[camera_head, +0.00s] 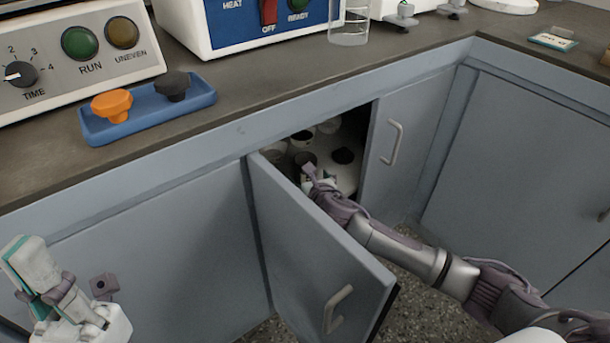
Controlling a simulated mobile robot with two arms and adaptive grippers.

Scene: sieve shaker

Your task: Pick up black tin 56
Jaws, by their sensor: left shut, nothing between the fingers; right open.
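Inside the open cupboard, a dark tin (305,159) stands just beyond my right gripper (310,174). I cannot read a number on either, so I cannot tell which is black tin 56. My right gripper is open, at the cupboard mouth, very near the first dark tin; whether it touches is too small to tell. My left gripper (26,264) is shut and empty at the lower left, in front of the closed cupboard front.
The cupboard door (320,245) stands open, below my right arm. Several pale jars (302,139) stand deeper inside. The counter above (260,85) carries a blue tray (150,113) with an orange knob and a dark knob, control boxes and a glass beaker (350,25).

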